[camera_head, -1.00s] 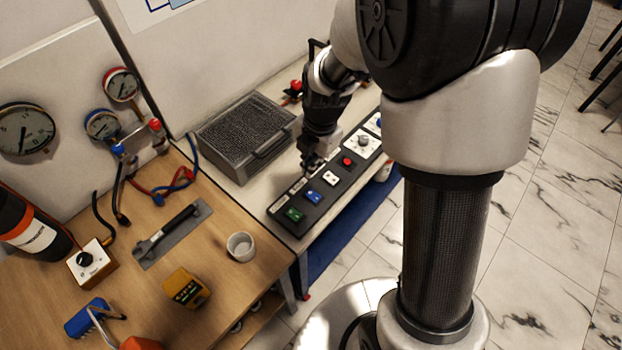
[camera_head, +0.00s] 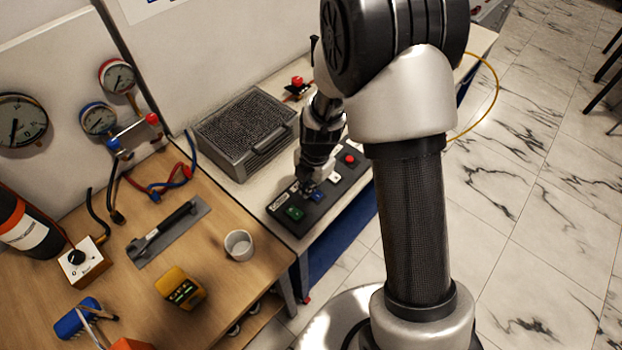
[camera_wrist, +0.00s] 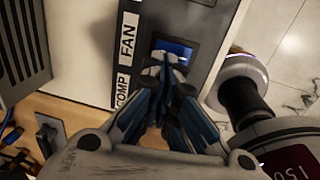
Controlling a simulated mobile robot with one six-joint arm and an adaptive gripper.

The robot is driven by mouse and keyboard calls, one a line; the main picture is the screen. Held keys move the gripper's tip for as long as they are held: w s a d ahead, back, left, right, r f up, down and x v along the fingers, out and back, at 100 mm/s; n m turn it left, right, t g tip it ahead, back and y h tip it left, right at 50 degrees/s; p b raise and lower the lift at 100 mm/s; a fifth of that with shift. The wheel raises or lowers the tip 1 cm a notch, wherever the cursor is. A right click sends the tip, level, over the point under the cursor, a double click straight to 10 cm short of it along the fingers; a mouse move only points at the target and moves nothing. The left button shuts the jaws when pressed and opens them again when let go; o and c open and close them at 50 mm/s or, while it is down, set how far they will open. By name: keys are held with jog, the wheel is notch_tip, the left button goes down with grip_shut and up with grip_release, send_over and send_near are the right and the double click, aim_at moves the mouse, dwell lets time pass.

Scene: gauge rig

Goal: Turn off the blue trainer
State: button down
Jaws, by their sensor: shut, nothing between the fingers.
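A dark control panel (camera_head: 330,188) lies on the pale bench with a row of coloured switches: green (camera_head: 294,213), blue (camera_head: 317,196), white and red. No separate blue trainer can be told apart; the blue switch is the blue part of this panel. My gripper (camera_head: 305,186) is shut and empty, pointing down at the panel beside the blue switch. In the wrist view the closed fingertips (camera_wrist: 168,60) overlap the lit blue switch (camera_wrist: 182,47), beside a label reading FAN (camera_wrist: 128,38). Whether they touch it is unclear. The fingers hide part of the switch.
A grey ribbed case (camera_head: 243,130) stands behind the panel. A red-topped fitting (camera_head: 297,86) is further back. On the wooden table are a white cup (camera_head: 239,245), a yellow meter (camera_head: 180,289) and hoses. A round dark-handled thing (camera_wrist: 245,90) shows right of the fingers.

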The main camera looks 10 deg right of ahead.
jog(key=shift+f, duration=0.6)
jog(key=shift+w+a+f+b, duration=0.15)
jog(key=shift+f+b, duration=0.3)
jog(key=shift+b, duration=0.5)
jog(key=shift+r, duration=0.15)
jog(key=shift+s+d+r+b, duration=0.1)
jog(key=shift+s+d+b, duration=0.35)
jog(key=shift+s, duration=0.2)
